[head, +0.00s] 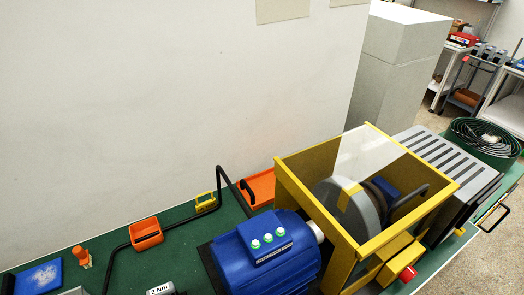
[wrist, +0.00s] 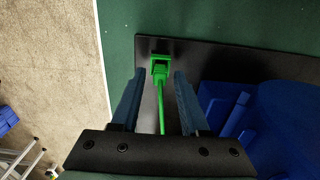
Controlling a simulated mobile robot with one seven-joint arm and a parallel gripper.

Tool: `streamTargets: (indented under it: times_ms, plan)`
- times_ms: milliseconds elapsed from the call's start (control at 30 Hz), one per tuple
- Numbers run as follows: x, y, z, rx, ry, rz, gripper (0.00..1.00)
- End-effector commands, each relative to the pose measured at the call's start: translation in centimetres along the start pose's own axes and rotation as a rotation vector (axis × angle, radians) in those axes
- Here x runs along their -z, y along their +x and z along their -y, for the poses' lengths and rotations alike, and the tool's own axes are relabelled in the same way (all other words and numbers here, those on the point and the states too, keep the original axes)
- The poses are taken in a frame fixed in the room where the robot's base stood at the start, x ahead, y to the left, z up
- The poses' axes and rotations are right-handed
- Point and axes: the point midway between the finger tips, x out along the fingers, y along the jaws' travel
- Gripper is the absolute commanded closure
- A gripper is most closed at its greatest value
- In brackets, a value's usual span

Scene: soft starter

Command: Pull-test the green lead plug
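The green lead plug (wrist: 160,68) shows in the wrist view. It has a square green head at the black plate, and a thin green lead runs from it back toward my gripper. My gripper (wrist: 159,74) is open, with one finger on each side of the plug's line and a gap on both sides. I cannot tell how far above the plug the fingertips are. In the head view neither my gripper nor the green plug can be made out.
The blue motor (head: 265,258) stands on the green bench, and its blue body (wrist: 285,120) lies right of my fingers. A yellow guard frame (head: 290,183) encloses a grey wheel (head: 330,203). An orange bin (head: 146,233) and black bent rail (head: 187,220) stand left of the motor.

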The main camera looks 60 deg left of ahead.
Motion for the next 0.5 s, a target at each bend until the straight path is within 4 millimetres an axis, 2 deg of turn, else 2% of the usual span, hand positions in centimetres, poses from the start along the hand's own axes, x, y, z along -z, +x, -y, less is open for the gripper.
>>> streamTargets:
  times_ms: [33,500]
  plan:
    - [0.01,-0.02,0.01,0.0,0.0,0.0,0.59]
    - [0.0,-0.01,0.01,0.0,0.0,0.0,1.0]
